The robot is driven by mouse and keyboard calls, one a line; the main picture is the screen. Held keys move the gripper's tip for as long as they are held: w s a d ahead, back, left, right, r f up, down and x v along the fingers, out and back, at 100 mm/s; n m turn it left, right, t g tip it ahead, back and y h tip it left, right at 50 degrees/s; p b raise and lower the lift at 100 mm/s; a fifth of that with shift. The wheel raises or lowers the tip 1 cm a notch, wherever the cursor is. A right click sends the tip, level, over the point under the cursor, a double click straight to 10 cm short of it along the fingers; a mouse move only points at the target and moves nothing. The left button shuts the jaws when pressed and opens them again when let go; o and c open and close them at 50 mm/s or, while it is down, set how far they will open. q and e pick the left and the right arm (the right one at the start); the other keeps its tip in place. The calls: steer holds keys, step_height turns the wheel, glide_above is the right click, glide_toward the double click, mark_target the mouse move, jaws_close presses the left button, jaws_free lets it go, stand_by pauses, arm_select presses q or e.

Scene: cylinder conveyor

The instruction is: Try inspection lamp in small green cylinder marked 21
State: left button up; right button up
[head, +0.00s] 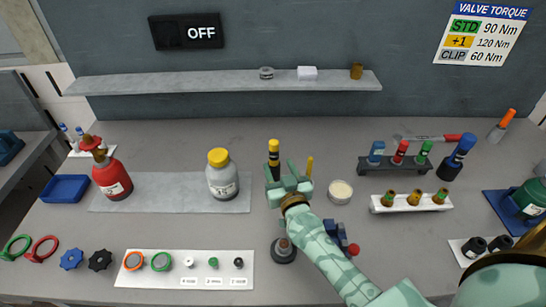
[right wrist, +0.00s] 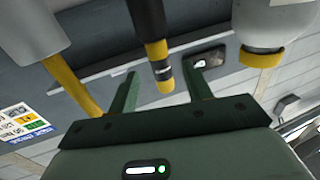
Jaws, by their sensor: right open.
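My right gripper (head: 280,172) is open at the middle of the bench. A black stick with a yellow top and bands (head: 273,151) stands just beyond its fingers; I cannot tell for sure that it is the inspection lamp. In the right wrist view this stick (right wrist: 157,62) shows between the two open fingers, with no grip on it. My left gripper is not in view.
A grey bottle with a yellow cap (head: 222,178) and a red cylinder (head: 113,180) stand left. A dark rack (head: 395,166) and white rack (head: 412,204) stand farther right.

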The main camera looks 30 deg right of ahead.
mark_target(275, 160)
steer(key=w, duration=0.1)
steer(key=w+b, duration=0.1)
steer(key=w, duration=0.1)
steer(key=w+d, duration=0.1)
steer(key=w, duration=0.1)
steer(key=shift+w+f+b, duration=0.15)
steer(key=shift+f+b, duration=0.15)
steer(key=shift+b, duration=0.1)
steer(key=shift+w+r, duration=0.1)
steer(key=shift+w, duration=0.15)
jaws_close()
